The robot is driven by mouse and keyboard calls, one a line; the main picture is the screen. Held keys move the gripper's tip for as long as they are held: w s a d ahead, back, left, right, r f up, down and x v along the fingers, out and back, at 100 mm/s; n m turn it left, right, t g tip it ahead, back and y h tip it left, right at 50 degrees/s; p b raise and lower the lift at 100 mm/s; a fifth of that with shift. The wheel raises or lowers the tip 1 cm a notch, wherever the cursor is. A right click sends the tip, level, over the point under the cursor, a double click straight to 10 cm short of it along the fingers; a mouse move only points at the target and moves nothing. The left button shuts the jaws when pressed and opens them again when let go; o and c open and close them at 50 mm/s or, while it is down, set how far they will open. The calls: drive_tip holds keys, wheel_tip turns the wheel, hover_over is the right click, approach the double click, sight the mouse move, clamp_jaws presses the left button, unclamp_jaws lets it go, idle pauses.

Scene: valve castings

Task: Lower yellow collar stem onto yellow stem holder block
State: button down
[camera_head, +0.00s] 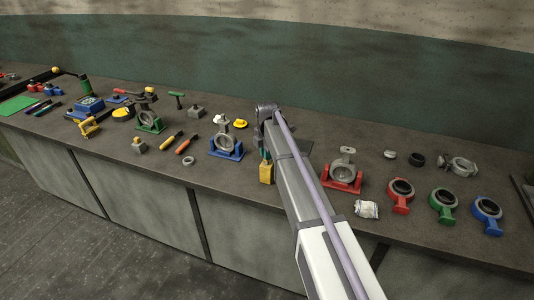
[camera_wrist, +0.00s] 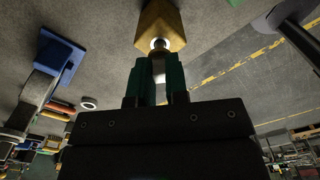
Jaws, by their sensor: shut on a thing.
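The yellow stem holder block (camera_head: 266,174) stands near the bench's front edge in the head view, just below my gripper (camera_head: 265,154). It also shows in the wrist view (camera_wrist: 160,20), straight ahead of the fingertips, with a pale round spot on its near face. My gripper's two green fingers (camera_wrist: 158,72) are shut on a thin pale stem (camera_wrist: 158,68), of which only a short part shows between them. Its yellow collar cannot be made out. Whether the stem touches the block or is inside it I cannot tell.
A blue stand with a grey ring casting (camera_head: 226,145) is to the left, and a red stand with a casting (camera_head: 342,176) to the right. A crumpled pale packet (camera_head: 367,209) lies right of my arm. Bare bench surrounds the block.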

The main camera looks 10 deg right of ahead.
drive_tip(key=shift+f+b, duration=1)
drive_tip(key=shift+f, duration=0.15)
drive_tip(key=c, duration=1.1)
unclamp_jaws()
drive_tip(key=shift+r, duration=0.15)
drive_tip(key=shift+o, duration=0.2)
wheel_tip(320, 180, up, 11)
drive_tip(key=p, duration=1.1)
